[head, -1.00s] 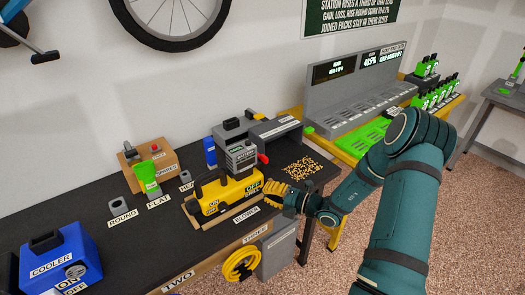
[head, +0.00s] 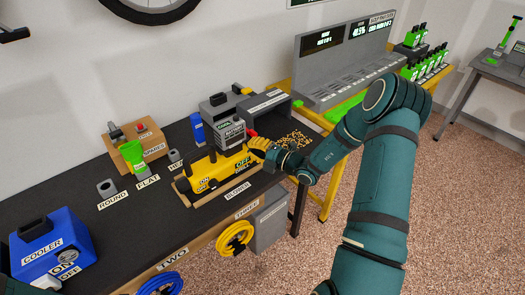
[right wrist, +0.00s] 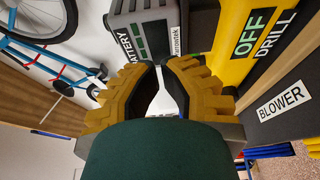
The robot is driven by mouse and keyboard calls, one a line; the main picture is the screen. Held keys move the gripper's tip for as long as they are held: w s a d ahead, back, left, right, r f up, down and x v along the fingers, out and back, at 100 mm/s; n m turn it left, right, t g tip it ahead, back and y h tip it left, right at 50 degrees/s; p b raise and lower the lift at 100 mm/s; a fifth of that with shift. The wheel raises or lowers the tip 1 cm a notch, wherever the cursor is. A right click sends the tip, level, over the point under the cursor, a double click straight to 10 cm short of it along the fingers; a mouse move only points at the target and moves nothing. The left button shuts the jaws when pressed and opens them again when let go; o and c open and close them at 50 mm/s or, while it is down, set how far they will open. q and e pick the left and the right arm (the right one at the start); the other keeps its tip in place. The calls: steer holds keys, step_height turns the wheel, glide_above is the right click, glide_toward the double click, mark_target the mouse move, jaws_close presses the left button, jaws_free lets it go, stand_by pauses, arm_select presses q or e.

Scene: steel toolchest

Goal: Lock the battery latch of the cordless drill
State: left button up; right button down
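The yellow drill (head: 208,178) lies on the dark bench, with ON and OFF DRILL labels; its body also shows in the right wrist view (right wrist: 232,40). The grey battery (head: 230,135) stands upright at its back; it also shows in the right wrist view (right wrist: 140,28). A red lever (head: 252,133) sticks out at the battery's right side. My right gripper (head: 258,148) is at the drill's right end, just below the lever; I cannot tell whether they touch. My left gripper is not in view.
A grey open-fronted box (head: 263,105) stands close behind the gripper. A blue can (head: 198,129) is left of the battery. The blue cooler (head: 52,248) is at the bench's left end. Bare bench (head: 120,225) lies between cooler and drill.

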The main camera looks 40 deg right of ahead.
mark_target(245, 135)
steer(key=x, duration=0.5)
steer(key=shift+w, duration=0.1)
steer(key=shift+d+b, duration=0.3)
steer(key=shift+d, duration=1.8)
